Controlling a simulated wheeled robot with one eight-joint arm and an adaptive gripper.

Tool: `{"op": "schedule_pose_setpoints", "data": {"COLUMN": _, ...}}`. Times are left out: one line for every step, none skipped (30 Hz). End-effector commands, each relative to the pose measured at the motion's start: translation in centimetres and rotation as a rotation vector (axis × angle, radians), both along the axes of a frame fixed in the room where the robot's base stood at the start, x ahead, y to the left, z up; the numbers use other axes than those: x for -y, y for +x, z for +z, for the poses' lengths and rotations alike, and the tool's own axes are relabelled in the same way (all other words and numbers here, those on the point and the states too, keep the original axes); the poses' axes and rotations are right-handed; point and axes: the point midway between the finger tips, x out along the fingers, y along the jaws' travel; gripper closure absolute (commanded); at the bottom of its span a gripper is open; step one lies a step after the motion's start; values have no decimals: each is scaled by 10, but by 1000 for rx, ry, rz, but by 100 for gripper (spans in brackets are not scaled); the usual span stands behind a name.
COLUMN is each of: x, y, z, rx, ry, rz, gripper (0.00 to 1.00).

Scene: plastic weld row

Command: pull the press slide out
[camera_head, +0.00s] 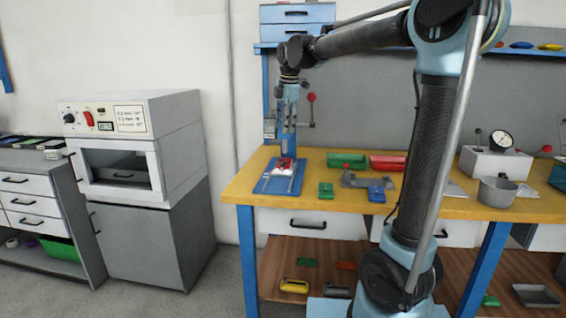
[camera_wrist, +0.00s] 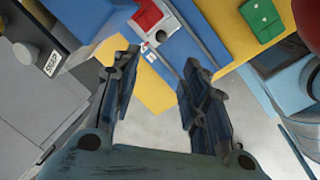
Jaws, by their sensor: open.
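The press (camera_head: 290,135) stands at the left end of the yellow workbench, with a blue column and a red-ball lever on its right. Its slide (camera_head: 281,182) is a pale metal piece with a red block on it, lying on the blue base plate (camera_head: 265,185). In the wrist view the slide (camera_wrist: 172,27) and its red block (camera_wrist: 147,17) show at the top, beyond my fingertips. My gripper (camera_wrist: 155,68) is open and empty, with both fingers apart. In the head view my gripper (camera_head: 290,92) is above the slide, overlapping the column; its fingers are hard to make out there.
Green (camera_head: 347,160) and red (camera_head: 387,162) bins stand at the bench's back. Small green and blue blocks and a grey bracket (camera_head: 365,181) lie right of the press. A white cabinet machine (camera_head: 135,150) stands left, with a floor gap before the bench.

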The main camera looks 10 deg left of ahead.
Motion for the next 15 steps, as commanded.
{"op": "schedule_pose_setpoints", "data": {"x": 0, "y": 2, "z": -7, "rx": 0, "ry": 0, "rz": -2, "gripper": 59}}
{"op": "schedule_pose_setpoints", "data": {"x": 0, "y": 3, "z": -12, "rx": 0, "ry": 0, "rz": -2, "gripper": 59}}
{"op": "schedule_pose_setpoints", "data": {"x": 0, "y": 4, "z": -18, "rx": 0, "ry": 0, "rz": -3, "gripper": 59}}
{"op": "schedule_pose_setpoints", "data": {"x": 0, "y": 5, "z": -24, "rx": 0, "ry": 0, "rz": -4, "gripper": 59}}
{"op": "schedule_pose_setpoints", "data": {"x": -1, "y": 6, "z": -29, "rx": 0, "ry": 0, "rz": -4, "gripper": 59}}
{"op": "schedule_pose_setpoints", "data": {"x": -1, "y": 7, "z": -36, "rx": 0, "ry": 0, "rz": -5, "gripper": 59}}
{"op": "schedule_pose_setpoints", "data": {"x": -1, "y": 8, "z": -41, "rx": 0, "ry": 0, "rz": -5, "gripper": 59}}
{"op": "schedule_pose_setpoints", "data": {"x": -1, "y": 9, "z": -46, "rx": 0, "ry": 0, "rz": -6, "gripper": 59}}
{"op": "schedule_pose_setpoints", "data": {"x": -2, "y": 10, "z": -53, "rx": 0, "ry": 0, "rz": -6, "gripper": 59}}
{"op": "schedule_pose_setpoints", "data": {"x": -2, "y": 12, "z": -58, "rx": 0, "ry": 0, "rz": -6, "gripper": 59}}
{"op": "schedule_pose_setpoints", "data": {"x": -3, "y": 12, "z": -64, "rx": 0, "ry": 0, "rz": -7, "gripper": 59}}
{"op": "schedule_pose_setpoints", "data": {"x": -3, "y": 14, "z": -70, "rx": 0, "ry": 0, "rz": -7, "gripper": 59}}
{"op": "schedule_pose_setpoints", "data": {"x": -4, "y": 14, "z": -76, "rx": 0, "ry": 0, "rz": -7, "gripper": 59}}
{"op": "schedule_pose_setpoints", "data": {"x": -4, "y": 15, "z": -81, "rx": 0, "ry": 0, "rz": -7, "gripper": 59}}
{"op": "schedule_pose_setpoints", "data": {"x": -5, "y": 16, "z": -88, "rx": 0, "ry": 0, "rz": -7, "gripper": 59}}
